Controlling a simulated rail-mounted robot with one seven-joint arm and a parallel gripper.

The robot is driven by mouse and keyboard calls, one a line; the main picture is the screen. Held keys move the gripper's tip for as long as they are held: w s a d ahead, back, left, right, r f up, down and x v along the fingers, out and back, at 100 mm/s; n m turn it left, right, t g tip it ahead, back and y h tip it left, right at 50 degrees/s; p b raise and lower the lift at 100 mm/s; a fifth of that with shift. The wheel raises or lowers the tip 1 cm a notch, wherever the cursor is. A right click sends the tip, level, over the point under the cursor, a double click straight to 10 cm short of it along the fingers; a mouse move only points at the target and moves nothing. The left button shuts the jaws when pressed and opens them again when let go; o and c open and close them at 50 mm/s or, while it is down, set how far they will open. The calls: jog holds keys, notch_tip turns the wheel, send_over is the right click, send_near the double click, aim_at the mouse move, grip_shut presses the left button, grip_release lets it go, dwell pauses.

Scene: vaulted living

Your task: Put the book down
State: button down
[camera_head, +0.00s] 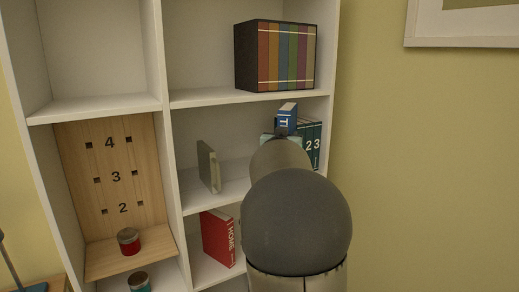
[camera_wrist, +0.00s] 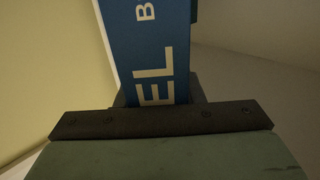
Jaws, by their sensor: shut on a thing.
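A blue book (camera_head: 287,117) with pale lettering is at the right side of the middle shelf (camera_head: 228,186), in front of or above several dark green numbered volumes (camera_head: 313,139). In the wrist view the blue book (camera_wrist: 160,50) stands out from my gripper (camera_wrist: 160,103), with large pale letters on its spine. My gripper is shut on it. In the head view my own arm hides most of the gripper and the shelf below the book. I cannot tell whether the book touches the shelf.
A grey-green book (camera_head: 208,166) stands on the middle shelf to the left, with bare shelf around it. A red book (camera_head: 218,238) leans on the shelf below. Cans (camera_head: 129,241) stand at lower left.

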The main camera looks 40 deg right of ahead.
jog(key=w+d+p, duration=0.2)
jog(key=w+p, duration=0.3)
jog(key=w, duration=0.9)
notch_tip(320, 180, down, 7)
jog(key=shift+w+a+r, duration=0.15)
jog(key=shift+w, duration=0.2)
jog(key=c, duration=1.4)
grip_release()
jog(key=shift+f, duration=0.3)
jog(key=o, duration=0.4)
jog(key=shift+o, duration=0.2)
jog(key=shift+r, duration=0.1)
